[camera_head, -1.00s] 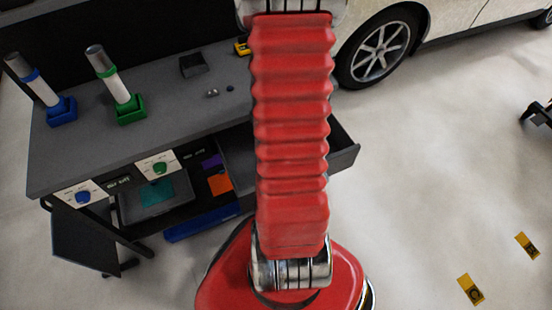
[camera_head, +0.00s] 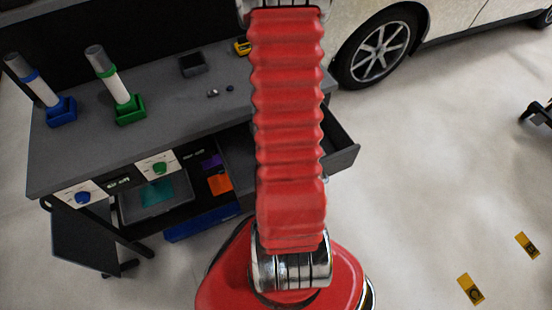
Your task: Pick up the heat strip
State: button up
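I cannot make out a heat strip in this view. My gripper is out of view; only my red-sleeved arm shows, running up the middle and hiding part of the workbench (camera_head: 150,140). An open drawer (camera_head: 342,158) at the bench's right end is partly hidden behind my arm, and I cannot tell all it holds. A small yellow-and-black item (camera_head: 242,48) sits at the back of the bench, just left of my arm.
On the bench stand a cylinder in a blue holder (camera_head: 61,111), another in a green holder (camera_head: 130,110) and a small dark box (camera_head: 192,66). A tray (camera_head: 150,204) is below. A car wheel (camera_head: 380,54) stands behind right. Yellow markers (camera_head: 471,289) lie on open floor.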

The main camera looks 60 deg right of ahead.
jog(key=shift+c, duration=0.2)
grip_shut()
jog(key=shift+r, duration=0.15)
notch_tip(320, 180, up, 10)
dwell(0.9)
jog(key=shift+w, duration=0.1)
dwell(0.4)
